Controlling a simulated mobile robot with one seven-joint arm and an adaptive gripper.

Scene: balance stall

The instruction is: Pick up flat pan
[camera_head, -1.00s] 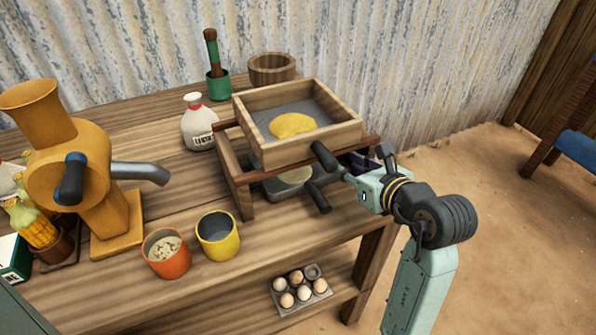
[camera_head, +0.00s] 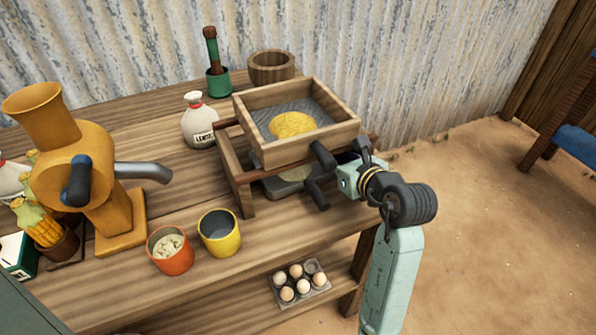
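The flat pan (camera_head: 280,187) is a shallow grey pan with some yellow stuff in it. It sits under the wooden sieve box, inside the stand, and is mostly hidden by the box. My gripper (camera_head: 345,172) is just right of these bars, at the box's right corner.
The wooden sieve box (camera_head: 255,130) with yellow meal rests on a wooden stand (camera_head: 240,180). A yellow cup (camera_head: 220,240) and orange cup (camera_head: 170,258) stand front left. A white sack (camera_head: 199,125) is behind, an orange mill (camera_head: 85,170) left. Eggs (camera_head: 300,283) lie on the lower shelf.

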